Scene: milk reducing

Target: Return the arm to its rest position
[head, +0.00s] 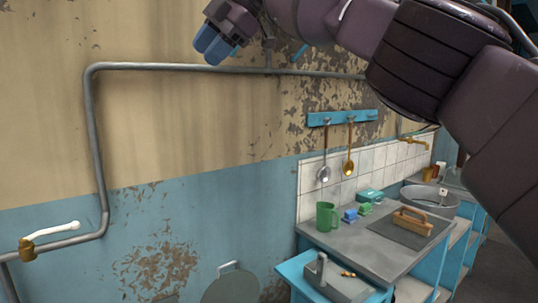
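My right arm (420,60) comes in from the right edge and reaches across the top of the head view, raised well above the counter. My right gripper (212,45) is at the top, left of centre, in front of the beige wall. Its two blue fingertips lie side by side with no clear gap, and nothing shows between them. My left arm and gripper are not in the picture.
A grey pipe (180,66) runs along the peeling wall behind the gripper. A blue rack (342,118) holds hanging ladles.

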